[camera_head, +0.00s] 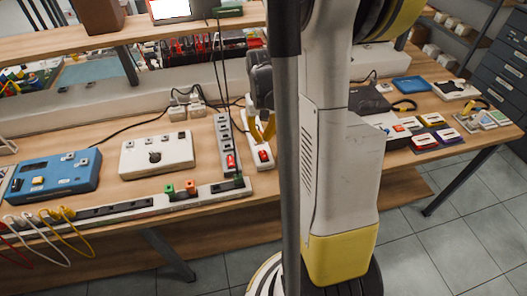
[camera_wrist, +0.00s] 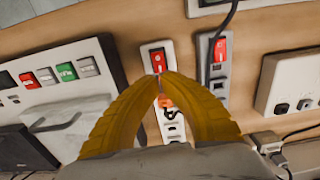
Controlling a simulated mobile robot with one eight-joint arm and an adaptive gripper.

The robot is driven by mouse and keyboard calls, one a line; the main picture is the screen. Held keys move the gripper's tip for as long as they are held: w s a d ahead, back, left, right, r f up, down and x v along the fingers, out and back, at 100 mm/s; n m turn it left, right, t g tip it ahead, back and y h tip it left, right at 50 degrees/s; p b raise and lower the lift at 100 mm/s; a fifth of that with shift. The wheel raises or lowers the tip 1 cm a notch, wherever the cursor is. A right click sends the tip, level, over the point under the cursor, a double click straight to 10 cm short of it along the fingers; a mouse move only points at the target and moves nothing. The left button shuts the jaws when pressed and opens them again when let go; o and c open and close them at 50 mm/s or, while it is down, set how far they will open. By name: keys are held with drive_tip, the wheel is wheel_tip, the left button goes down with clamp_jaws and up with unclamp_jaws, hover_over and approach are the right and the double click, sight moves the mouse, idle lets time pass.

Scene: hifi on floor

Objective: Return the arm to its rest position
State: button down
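My arm (camera_head: 325,150) stands in the middle of the head view, in front of the workbench. My gripper (camera_head: 262,130) hangs over the bench, partly hidden by my own column, close to a white power strip (camera_head: 259,152) with a red switch. In the wrist view the two yellow fingers of my gripper (camera_wrist: 160,76) curve in and their tips meet, with nothing seen held between them. The tips overlap the lower edge of the strip's red switch (camera_wrist: 154,62); I cannot tell whether they touch it.
A second power strip (camera_head: 223,138) lies just left of the gripper. A white box (camera_head: 157,156) and a blue device (camera_head: 53,176) stand farther left, with loose cables around. A shelf (camera_head: 180,27) runs above the bench. Several small devices stand on the right; open tiled floor (camera_head: 440,240) lies in front.

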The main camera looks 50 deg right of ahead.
drive_tip(key=shift+r, duration=0.5)
drive_tip(key=s+a+r+n+t, duration=0.2)
drive_tip(key=a+r, duration=0.2)
drive_tip(key=a, duration=0.4)
drive_tip(key=s+a+r+n+t, duration=0.1)
drive_tip(key=a+r+n+t, duration=0.1)
drive_tip(key=a+r, duration=0.3)
drive_tip(key=s+a+r+n+t, duration=0.2)
drive_tip(key=a+r, duration=0.3)
drive_tip(key=a, duration=0.7)
drive_tip(key=shift+s+a+r+t, duration=0.2)
drive_tip(key=shift+s+a+t, duration=0.1)
drive_tip(key=shift+t, duration=0.2)
